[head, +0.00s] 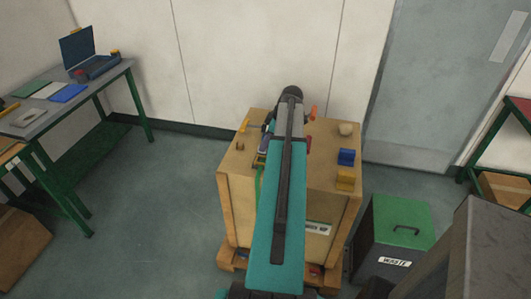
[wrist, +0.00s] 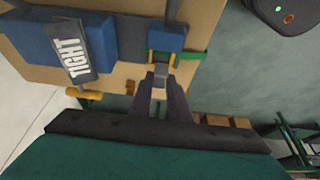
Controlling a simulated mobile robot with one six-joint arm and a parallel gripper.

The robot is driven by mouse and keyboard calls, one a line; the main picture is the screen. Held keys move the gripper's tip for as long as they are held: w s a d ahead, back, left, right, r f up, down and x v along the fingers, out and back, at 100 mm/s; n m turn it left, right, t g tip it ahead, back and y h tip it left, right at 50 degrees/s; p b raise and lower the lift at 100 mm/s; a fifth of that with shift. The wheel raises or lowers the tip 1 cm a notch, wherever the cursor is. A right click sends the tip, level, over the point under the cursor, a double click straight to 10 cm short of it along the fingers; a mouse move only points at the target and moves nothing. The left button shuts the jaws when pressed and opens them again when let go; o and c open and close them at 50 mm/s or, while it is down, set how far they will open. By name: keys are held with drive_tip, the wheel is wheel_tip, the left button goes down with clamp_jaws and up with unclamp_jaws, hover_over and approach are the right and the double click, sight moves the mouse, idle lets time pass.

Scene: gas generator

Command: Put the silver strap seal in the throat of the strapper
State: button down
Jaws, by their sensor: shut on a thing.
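In the wrist view, my gripper (wrist: 158,98) is shut on the small silver strap seal (wrist: 158,93), which shows between the dark fingertips. The strapper (wrist: 108,40) is a blue body with a grey lever marked TIGHT (wrist: 80,59) and a yellow handle (wrist: 85,93). Its smaller blue block has a yellow-edged opening (wrist: 164,62), which looks like the throat, just beyond the seal. I see no clear contact between the seal and the opening. In the head view, my arm hides the gripper, the seal and most of the strapper.
The strapper is on a wooden crate (head: 235,188). A blue block (head: 346,157), a yellow block (head: 344,179) and a tan lump (head: 345,129) lie on its right side. A green waste bin (head: 400,222) stands at right. A workbench (head: 108,80) stands at left.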

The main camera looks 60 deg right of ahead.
sight(265, 152)
drive_tip(key=shift+f, duration=0.9)
drive_tip(key=shift+f, duration=0.1)
drive_tip(key=shift+f+p, duration=0.65)
drive_tip(key=shift+f, duration=1.1)
drive_tip(key=shift+f, duration=0.2)
drive_tip(key=c, duration=1.7)
unclamp_jaws()
drive_tip(key=shift+o, duration=0.2)
drive_tip(key=shift+r, duration=0.1)
drive_tip(key=b+v, duration=0.3)
drive_tip(key=v, duration=0.9)
drive_tip(key=shift+r, duration=0.15)
